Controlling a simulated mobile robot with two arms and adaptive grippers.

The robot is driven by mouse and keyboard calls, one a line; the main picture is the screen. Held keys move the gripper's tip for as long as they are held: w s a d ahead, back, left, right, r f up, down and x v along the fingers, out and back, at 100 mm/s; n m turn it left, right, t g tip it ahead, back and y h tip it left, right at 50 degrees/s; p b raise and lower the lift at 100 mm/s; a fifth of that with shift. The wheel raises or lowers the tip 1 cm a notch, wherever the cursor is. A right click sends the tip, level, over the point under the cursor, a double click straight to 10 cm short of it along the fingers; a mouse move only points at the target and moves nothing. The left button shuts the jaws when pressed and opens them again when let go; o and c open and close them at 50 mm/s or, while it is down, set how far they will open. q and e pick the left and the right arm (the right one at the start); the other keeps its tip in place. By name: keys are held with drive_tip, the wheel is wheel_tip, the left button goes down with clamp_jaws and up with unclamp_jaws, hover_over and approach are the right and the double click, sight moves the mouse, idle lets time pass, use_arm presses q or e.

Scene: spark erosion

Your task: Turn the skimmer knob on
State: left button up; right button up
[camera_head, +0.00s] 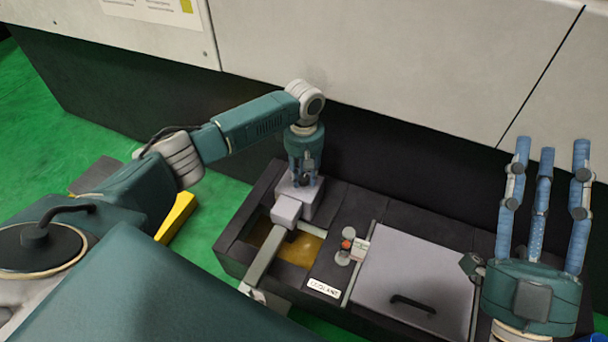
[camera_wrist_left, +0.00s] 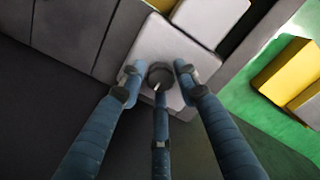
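The skimmer is a light grey box (camera_head: 323,196) on the dark coolant tank (camera_head: 235,245), with a grey arm reaching over an amber opening. Its dark round knob (camera_wrist_left: 160,74) shows in the left wrist view on the box's top face, with a small pale mark at its lower edge. My left gripper (camera_head: 305,179) points down over the box. In the wrist view its fingers (camera_wrist_left: 158,78) stand around the knob, with gaps visible at the two side fingers; contact by the lower finger is unclear. In the head view the fingers largely hide the knob. My right gripper (camera_head: 542,150) is open and empty, fingers pointing up.
A grey lid (camera_head: 415,275) with a black handle covers the tank's right part. A small fitting with a red top (camera_head: 346,244) stands beside it. A machine wall (camera_head: 400,60) rises behind. A yellow block (camera_head: 177,217) lies on the green floor at left.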

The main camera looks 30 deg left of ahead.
use_arm(q)
drive_tip(key=c, duration=0.5)
